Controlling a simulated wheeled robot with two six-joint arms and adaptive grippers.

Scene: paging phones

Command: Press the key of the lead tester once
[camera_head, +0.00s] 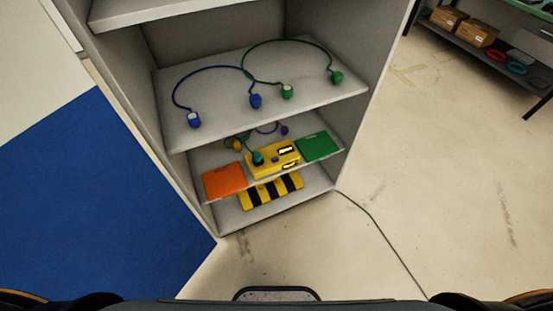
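A yellow box-shaped device (262,171), which looks like the lead tester, sits on the lower shelf (210,157) of a grey cabinet. It has dark and pale patches on its top and right side. A teal rounded piece (258,158) shows at its left part; I cannot tell whether this is its key or a lead end resting there. An orange panel (224,181) lies left of the device and a green panel (318,147) lies right of it. Neither of my grippers shows; only dark parts of my body show along the bottom edge.
The shelf above (230,107) holds a blue lead (255,101) and a green lead (337,76), and overhangs the space behind the device. Purple (284,130) and yellow (237,143) lead ends lie there. A black-and-yellow striped piece (271,191) is below. A cable (372,217) crosses the floor.

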